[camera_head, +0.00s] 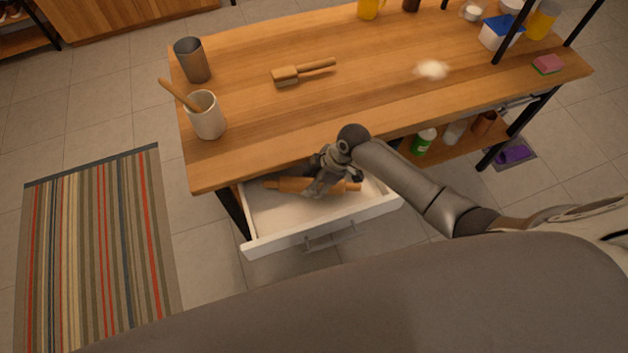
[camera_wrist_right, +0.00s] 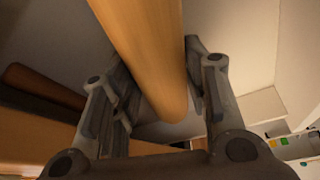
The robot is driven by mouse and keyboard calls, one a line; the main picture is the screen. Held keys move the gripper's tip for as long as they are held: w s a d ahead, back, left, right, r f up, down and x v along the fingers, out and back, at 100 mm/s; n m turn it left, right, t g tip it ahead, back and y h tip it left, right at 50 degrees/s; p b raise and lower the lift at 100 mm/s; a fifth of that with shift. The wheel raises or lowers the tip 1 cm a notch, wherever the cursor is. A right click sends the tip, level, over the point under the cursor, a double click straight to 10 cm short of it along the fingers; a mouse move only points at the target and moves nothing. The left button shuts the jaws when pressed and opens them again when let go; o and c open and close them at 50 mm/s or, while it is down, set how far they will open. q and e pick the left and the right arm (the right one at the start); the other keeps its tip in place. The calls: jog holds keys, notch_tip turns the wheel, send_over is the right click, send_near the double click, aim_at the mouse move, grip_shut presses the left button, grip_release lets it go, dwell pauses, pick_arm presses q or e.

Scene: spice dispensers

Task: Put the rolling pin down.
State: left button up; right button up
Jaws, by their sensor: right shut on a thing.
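The rolling pin (camera_head: 287,186) is light wood and lies level across the open white drawer (camera_head: 268,222), below the table top. My right gripper (camera_head: 320,187) reaches down from the table's front edge and is shut around the pin's middle. In the right wrist view the pin (camera_wrist_right: 150,50) runs between the two fingers (camera_wrist_right: 160,85). The head view does not clearly show whether the pin touches the drawer floor. My left gripper is not in view.
Bottles, including a green one (camera_head: 422,143), stand on the lower shelf. The drawer's front part looks bare.

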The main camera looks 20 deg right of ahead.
jog(key=shift+f, duration=0.2)
jog(key=o, duration=0.9)
jog(key=shift+r, duration=0.15)
jog(key=v, duration=1.2)
